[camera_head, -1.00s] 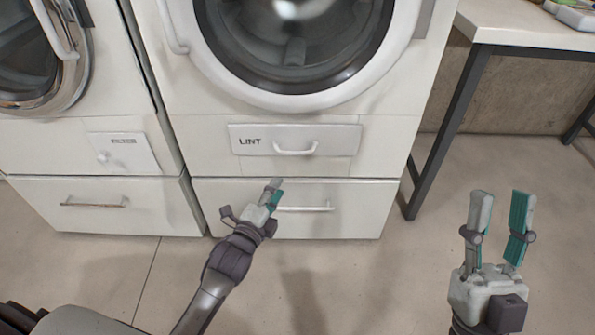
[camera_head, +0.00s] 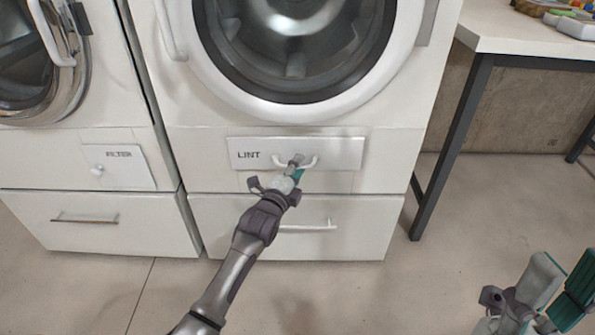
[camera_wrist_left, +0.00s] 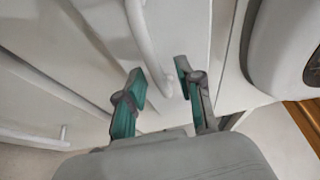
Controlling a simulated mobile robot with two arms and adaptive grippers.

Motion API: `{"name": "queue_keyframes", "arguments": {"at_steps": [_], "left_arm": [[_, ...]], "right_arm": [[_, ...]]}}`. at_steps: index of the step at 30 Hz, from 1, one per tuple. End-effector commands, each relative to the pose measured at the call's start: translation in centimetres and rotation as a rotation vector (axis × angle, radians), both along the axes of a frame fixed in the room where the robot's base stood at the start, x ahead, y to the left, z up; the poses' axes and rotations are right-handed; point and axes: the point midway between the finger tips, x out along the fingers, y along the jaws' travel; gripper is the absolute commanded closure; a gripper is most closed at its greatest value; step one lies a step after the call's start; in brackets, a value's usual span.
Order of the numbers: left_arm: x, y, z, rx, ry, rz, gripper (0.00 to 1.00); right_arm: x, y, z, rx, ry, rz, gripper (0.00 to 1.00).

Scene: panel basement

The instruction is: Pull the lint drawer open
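The lint drawer (camera_head: 250,152) is a pale panel marked LINT under the round door of the white machine. It looks closed. Its white curved handle (camera_head: 312,162) is partly covered by my left gripper (camera_head: 297,164) in the head view. In the left wrist view the handle (camera_wrist_left: 147,45) runs between the two spread fingers of my left gripper (camera_wrist_left: 161,70); I cannot tell whether either finger touches it. My right gripper (camera_head: 565,262) is at the lower right with its fingers apart and empty, away from the machine.
A lower drawer with a bar handle (camera_head: 318,227) lies below the lint drawer. A machine with a FILTER panel (camera_head: 120,170) stands at left. A table (camera_head: 520,32) with dark legs stands at right. The floor in front is bare.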

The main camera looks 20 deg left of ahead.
Motion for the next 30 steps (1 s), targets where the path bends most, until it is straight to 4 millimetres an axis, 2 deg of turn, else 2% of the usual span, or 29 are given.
{"name": "queue_keyframes", "arguments": {"at_steps": [8,11,15,30], "left_arm": [[0.22,-0.05,0.06,0.000,0.000,0.000,0.64],[0.20,-0.04,0.05,0.000,0.000,0.000,0.77],[0.19,-0.03,0.05,0.000,0.000,0.000,1.00],[-0.01,-0.08,0.05,0.000,0.001,0.000,1.00]], "right_arm": [[0.03,0.02,0.00,-0.001,0.000,0.000,0.60],[0.04,0.02,0.01,-0.001,0.001,0.000,0.60],[0.04,0.02,0.01,0.000,0.001,0.000,0.60],[0.00,0.00,0.29,0.000,-0.003,0.000,0.60]]}}
